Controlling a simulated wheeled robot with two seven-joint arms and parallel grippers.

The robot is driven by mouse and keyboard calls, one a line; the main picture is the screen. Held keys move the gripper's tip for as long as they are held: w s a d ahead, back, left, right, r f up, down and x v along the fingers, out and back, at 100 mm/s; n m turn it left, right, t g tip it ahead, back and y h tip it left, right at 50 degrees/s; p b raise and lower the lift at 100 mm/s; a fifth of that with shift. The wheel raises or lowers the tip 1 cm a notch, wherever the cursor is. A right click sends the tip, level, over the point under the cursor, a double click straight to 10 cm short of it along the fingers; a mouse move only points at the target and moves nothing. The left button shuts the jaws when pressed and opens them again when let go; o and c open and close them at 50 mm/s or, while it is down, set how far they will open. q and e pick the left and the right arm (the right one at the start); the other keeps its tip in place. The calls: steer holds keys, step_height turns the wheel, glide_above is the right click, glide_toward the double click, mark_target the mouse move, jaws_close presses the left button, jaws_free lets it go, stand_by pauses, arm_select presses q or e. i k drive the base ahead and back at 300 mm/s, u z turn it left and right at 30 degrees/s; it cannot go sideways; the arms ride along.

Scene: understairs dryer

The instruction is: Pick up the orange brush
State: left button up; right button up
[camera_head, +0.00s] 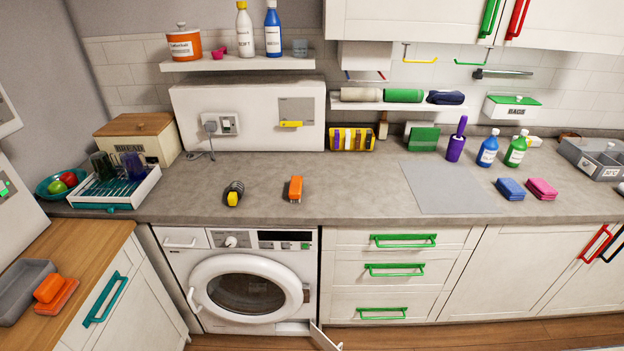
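A small orange block-shaped item (296,187), which looks like the orange brush, lies on the grey worktop (350,195) above the right side of the washing machine. Its long side runs roughly front to back, and a little grey shows at its near end. Its underside is hidden. A dark item with a yellow end (234,194) lies to its left, apart from it. Neither of my grippers is in view.
Orange pieces (50,288) lie by a grey tray on the wooden counter at left. A dish rack (118,190) stands left and a grey mat (446,187) right. The worktop around the orange item is clear. A small flap (323,338) stands open below the washing machine (245,288).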

mark_target(295, 190)
steer(key=u, duration=0.5)
steer(key=i, duration=0.9)
steer(key=u, duration=0.8)
